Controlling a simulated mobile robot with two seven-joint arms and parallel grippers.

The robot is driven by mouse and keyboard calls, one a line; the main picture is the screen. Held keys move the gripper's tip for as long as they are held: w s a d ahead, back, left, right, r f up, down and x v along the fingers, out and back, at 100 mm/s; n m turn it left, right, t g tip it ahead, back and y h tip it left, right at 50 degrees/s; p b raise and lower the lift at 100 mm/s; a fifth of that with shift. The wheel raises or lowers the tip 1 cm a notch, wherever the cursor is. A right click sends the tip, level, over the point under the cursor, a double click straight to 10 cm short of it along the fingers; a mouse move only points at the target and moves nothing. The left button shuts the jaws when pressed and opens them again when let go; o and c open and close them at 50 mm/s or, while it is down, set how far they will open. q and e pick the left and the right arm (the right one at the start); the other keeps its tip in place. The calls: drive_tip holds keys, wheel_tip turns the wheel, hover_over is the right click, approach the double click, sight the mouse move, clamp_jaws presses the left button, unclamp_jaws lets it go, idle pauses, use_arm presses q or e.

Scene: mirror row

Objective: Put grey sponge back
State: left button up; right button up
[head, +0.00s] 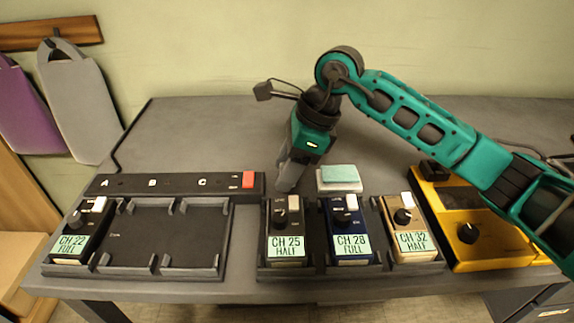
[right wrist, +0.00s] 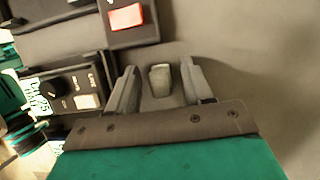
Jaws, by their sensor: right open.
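A small grey block (right wrist: 160,80), which looks like the grey sponge, lies on the tabletop between the two fingers of my right gripper in the right wrist view. My right gripper (head: 287,182) points down at the table behind the middle tray. It is open, with a gap showing on both sides of the block; its fingers also show in the right wrist view (right wrist: 160,78). In the head view I cannot make out the block, which the gripper seems to hide. My left gripper is not in view.
A pale block with a teal top (head: 341,175) lies just right of the gripper. A black strip with a red switch (head: 249,180) is close on the left. The middle tray (head: 318,271) holds pedals; the left tray (head: 166,237) has bare room. A yellow box (head: 490,240) stands right.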

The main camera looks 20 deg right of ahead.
drive_tip(key=p+v, duration=0.2)
drive_tip(key=v, duration=1)
drive_tip(key=shift+r, duration=0.1)
